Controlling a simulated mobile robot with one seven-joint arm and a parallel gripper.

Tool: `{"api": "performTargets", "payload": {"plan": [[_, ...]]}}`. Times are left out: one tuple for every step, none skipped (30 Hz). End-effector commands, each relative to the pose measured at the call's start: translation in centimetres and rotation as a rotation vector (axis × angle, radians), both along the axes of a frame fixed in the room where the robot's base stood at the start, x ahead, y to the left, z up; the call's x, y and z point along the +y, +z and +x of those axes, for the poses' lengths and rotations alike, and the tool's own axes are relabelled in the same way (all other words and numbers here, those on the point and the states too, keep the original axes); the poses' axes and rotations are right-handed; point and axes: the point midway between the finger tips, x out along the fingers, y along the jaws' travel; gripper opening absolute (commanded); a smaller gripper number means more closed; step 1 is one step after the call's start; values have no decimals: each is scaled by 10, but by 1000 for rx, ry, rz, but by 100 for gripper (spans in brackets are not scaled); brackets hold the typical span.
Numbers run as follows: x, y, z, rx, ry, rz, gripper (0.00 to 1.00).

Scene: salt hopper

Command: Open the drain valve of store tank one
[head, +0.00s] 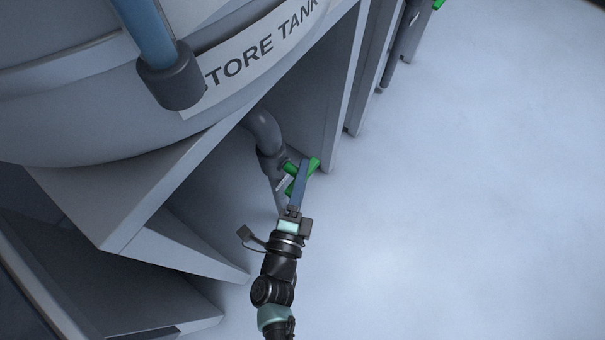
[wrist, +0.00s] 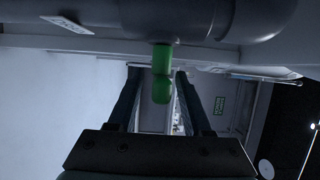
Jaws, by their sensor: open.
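In the wrist view the green handle (wrist: 161,88) hangs below a dark pipe (wrist: 200,18). My gripper (head: 294,177) is at the handle. In the wrist view its fingers (wrist: 159,82) stand open on either side of the handle, with visible gaps; contact is not visible.
Grey support panels (head: 315,100) of the tank stand close behind and left of the valve. More panels and another green part (head: 438,4) are at the top right. The pale floor (head: 470,200) to the right is clear. A green sign (wrist: 219,104) shows in the wrist view.

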Motion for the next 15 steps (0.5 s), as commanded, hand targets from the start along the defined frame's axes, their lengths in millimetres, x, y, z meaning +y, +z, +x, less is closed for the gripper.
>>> {"api": "performTargets", "payload": {"plan": [[-1,0,2,0,-1,0,50],[-1,0,2,0,-1,0,50],[-1,0,3,1,-1,0,50],[-1,0,3,1,-1,0,50],[-1,0,3,1,-1,-1,50],[-1,0,3,1,-1,0,50],[-1,0,3,1,-1,0,50],[-1,0,2,1,-1,0,50],[-1,0,2,1,0,0,50],[-1,0,2,1,0,0,45],[-1,0,2,1,0,0,39],[-1,0,2,0,0,0,32],[-1,0,2,1,0,0,27],[-1,0,2,0,0,0,21],[-1,0,2,0,0,0,14]]}}
